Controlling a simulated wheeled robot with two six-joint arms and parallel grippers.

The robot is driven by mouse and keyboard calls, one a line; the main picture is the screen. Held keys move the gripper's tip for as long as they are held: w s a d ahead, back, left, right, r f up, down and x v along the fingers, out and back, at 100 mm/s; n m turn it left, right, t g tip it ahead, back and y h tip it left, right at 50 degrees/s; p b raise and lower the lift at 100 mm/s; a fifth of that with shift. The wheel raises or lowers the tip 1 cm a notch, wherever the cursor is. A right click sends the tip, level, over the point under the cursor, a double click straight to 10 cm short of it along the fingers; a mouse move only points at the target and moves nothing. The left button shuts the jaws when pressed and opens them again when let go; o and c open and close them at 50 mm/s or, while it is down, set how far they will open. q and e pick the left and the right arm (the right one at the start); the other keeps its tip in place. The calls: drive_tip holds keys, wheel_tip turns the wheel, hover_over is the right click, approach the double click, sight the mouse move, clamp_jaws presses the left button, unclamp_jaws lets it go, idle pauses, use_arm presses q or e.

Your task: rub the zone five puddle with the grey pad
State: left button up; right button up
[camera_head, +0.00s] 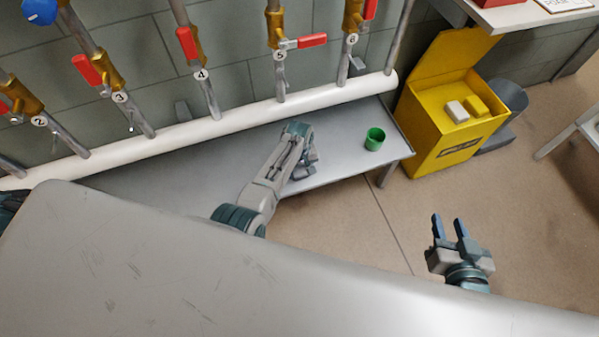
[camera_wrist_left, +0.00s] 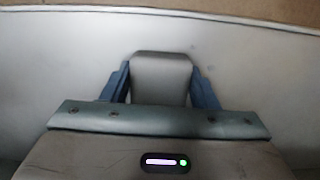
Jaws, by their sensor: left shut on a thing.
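My left gripper (camera_head: 308,163) is low over the grey bench, below the pipe with tag 5 (camera_head: 280,56). In the left wrist view, its blue fingers (camera_wrist_left: 160,88) are shut on the grey pad (camera_wrist_left: 160,72). The pad faces the pale bench top; I cannot tell whether it touches it. Small faint dark spots (camera_wrist_left: 210,68) show just right of the pad. No clear puddle is visible, and my left arm covers part of the bench. My right gripper (camera_head: 448,222) is open and empty, over the floor at the right.
A white pipe (camera_head: 240,119) runs along the back edge. A yellow bin (camera_head: 430,135) holding a whitish block (camera_head: 457,111) and a yellow block (camera_head: 477,106) stands beyond the bench.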

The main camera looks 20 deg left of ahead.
sight(307, 184)
use_arm(q)
drive_tip(key=shift+w+d, duration=0.3)
drive_tip(key=shift+d, duration=0.1)
drive_tip(key=shift+s+d+r+p, duration=0.15)
drive_tip(key=shift+s+d+p, duration=0.5)
drive_tip(key=shift+s+p, duration=0.35)
drive_tip(key=shift+s+d+p, duration=0.35)
drive_tip(key=shift+s+p, duration=0.05)
drive_tip(key=shift+s, duration=0.1)
drive_tip(key=shift+s+d+f, duration=0.15)
drive_tip(key=shift+s+f, duration=0.05)
drive_tip(key=shift+f, duration=0.1)
drive_tip(key=shift+r, duration=0.1)
wheel_tip(307, 184, up, 4)
drive_tip(key=p, duration=0.4)
drive_tip(key=shift+s+d, duration=0.1)
drive_tip(key=shift+r+p, duration=1)
drive_tip(key=shift+p, duration=0.15)
